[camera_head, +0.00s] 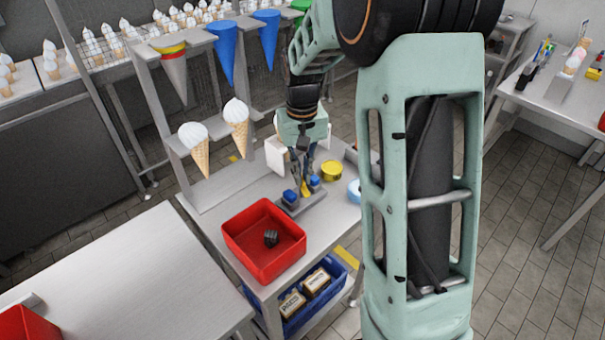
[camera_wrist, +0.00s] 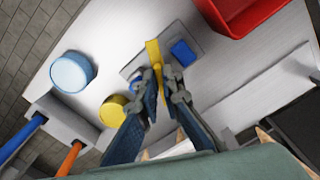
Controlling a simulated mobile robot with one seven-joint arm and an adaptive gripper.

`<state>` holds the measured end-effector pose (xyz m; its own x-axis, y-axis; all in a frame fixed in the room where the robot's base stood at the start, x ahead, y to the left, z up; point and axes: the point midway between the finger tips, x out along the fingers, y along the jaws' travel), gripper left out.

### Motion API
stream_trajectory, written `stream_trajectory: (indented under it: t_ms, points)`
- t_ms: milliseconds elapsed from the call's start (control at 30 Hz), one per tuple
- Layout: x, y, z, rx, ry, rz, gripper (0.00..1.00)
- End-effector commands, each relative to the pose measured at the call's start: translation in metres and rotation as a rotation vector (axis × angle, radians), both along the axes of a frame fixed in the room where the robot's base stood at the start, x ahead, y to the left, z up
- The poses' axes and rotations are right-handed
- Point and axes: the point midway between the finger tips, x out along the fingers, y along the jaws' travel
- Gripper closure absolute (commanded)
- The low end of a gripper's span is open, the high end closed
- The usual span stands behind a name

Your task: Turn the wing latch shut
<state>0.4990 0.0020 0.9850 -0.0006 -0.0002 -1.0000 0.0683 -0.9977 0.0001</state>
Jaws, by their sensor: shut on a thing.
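The wing latch is a yellow wing (camera_head: 306,190) on a grey plate (camera_head: 303,206) with a blue block on each side, lying on the light grey table. In the wrist view the yellow wing (camera_wrist: 153,52) runs up from between my fingers, with one blue block (camera_wrist: 183,53) to its right and the other (camera_wrist: 137,84) at lower left, partly hidden by a finger. My gripper (camera_wrist: 159,76) points down over the plate and is shut on the yellow wing. In the head view my gripper (camera_head: 303,172) partly covers the latch.
A red bin (camera_head: 254,218) with a black object stands in front of the latch. A yellow round item (camera_head: 331,170) and a light blue one (camera_head: 354,191) are close on the right. A white holder (camera_head: 285,157) stands behind. A rack with cones (camera_head: 236,122) rises at the left.

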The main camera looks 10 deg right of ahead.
Motion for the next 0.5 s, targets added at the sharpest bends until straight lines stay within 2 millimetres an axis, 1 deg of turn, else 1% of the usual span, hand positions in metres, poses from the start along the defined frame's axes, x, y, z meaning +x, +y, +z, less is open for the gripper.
stream_trajectory:
  t_ms: [500]
  points:
    - [0.001, 0.0023, 0.0013, 0.0, -0.002, -0.489, 1.0]
